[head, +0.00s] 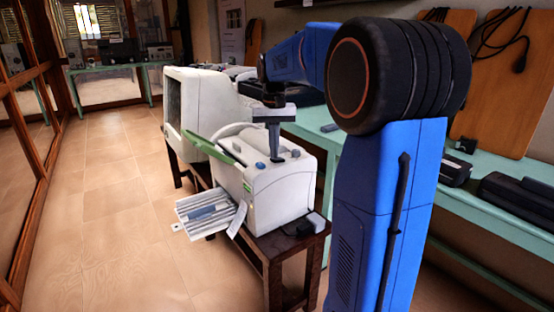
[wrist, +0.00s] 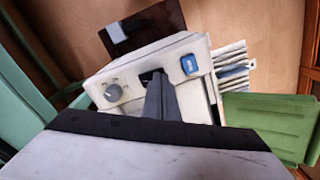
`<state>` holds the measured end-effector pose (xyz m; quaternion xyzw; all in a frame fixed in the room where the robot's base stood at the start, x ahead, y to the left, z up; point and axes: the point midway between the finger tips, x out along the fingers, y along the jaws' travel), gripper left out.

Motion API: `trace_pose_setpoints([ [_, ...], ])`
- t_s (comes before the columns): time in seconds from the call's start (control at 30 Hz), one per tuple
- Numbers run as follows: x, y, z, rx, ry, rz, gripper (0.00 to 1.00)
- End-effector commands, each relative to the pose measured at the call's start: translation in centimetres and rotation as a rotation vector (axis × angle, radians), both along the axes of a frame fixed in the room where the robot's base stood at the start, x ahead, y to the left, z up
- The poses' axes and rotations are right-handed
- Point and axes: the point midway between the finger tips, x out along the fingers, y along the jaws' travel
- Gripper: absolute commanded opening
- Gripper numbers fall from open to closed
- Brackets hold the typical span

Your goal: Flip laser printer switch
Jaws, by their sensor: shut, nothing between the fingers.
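The white laser printer (head: 280,195) stands on a dark wooden table, with a green flap (head: 213,150) at its left side. My gripper (head: 277,156) is shut and empty, pointing down at the printer's top, between a blue button (head: 260,165) and a grey knob (head: 295,153). In the wrist view the shut fingers (wrist: 154,78) reach a dark recess in the white panel (wrist: 135,75), with the grey knob (wrist: 113,92) left and the blue button (wrist: 190,64) right. The fingers hide part of the recess; I cannot tell if they touch anything there.
A slatted tray (head: 208,212) sticks out from the printer's front left. A white monitor-like machine (head: 192,105) stands just behind. A teal bench (head: 480,205) with dark devices runs along the right. The tiled floor (head: 110,220) at left is clear beside a glass partition.

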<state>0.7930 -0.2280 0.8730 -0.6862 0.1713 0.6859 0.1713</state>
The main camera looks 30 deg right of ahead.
Motion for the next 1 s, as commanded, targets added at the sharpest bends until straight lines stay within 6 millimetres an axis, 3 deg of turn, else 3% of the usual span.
trace_pose_setpoints([
  [0.63,0.0,0.0,-0.7,0.001,0.002,0.0,0.0],
  [1.0,0.0,0.0,1.4,0.0,0.0,0.0,0.0],
])
